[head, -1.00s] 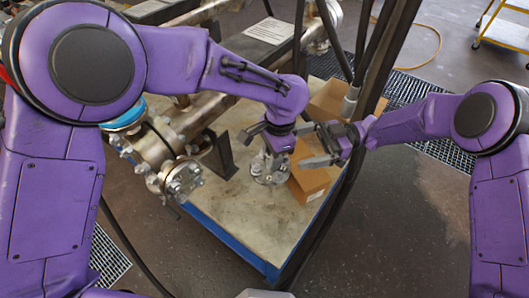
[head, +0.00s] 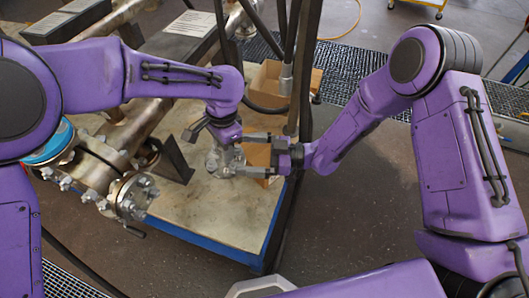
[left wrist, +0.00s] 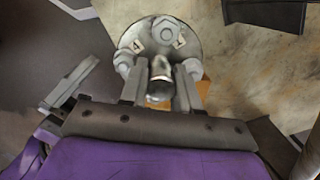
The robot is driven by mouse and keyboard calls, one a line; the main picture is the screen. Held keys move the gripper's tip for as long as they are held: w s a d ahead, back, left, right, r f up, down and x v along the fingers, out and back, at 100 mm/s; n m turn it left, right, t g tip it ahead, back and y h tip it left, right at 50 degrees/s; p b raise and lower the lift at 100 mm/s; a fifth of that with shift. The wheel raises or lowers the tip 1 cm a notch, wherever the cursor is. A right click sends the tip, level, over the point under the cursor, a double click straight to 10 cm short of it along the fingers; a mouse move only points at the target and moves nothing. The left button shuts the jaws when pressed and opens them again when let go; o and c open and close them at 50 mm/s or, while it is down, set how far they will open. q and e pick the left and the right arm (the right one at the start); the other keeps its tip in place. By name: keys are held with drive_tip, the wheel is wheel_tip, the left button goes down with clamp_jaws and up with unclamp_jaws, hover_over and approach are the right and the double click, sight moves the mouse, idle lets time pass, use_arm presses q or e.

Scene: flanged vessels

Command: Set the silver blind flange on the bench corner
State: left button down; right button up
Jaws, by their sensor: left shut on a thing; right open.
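The silver blind flange (head: 219,164) is a bolted disc with a central stem, low over or on the bench top (head: 205,215); I cannot tell if it touches. My left gripper (head: 224,145) is above it, shut on its stem. In the left wrist view the flange (left wrist: 160,32) shows its bolts and the stem (left wrist: 160,82) between the two fingers. My right gripper (head: 247,154) is open, its fingers pointing left toward the flange. The near bench corner (head: 262,264) has a blue edge and is bare.
A cardboard box (head: 258,158) stands right of the flange, partly behind my right gripper. A flanged pipe (head: 130,195) with bolts lies left, beside a dark bracket (head: 173,160). Dark posts and hoses (head: 303,90) rise along the bench's right side. The front bench top is clear.

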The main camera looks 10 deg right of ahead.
drive_tip(key=x, duration=0.7)
drive_tip(key=shift+a, duration=0.1)
clamp_jaws()
unclamp_jaws()
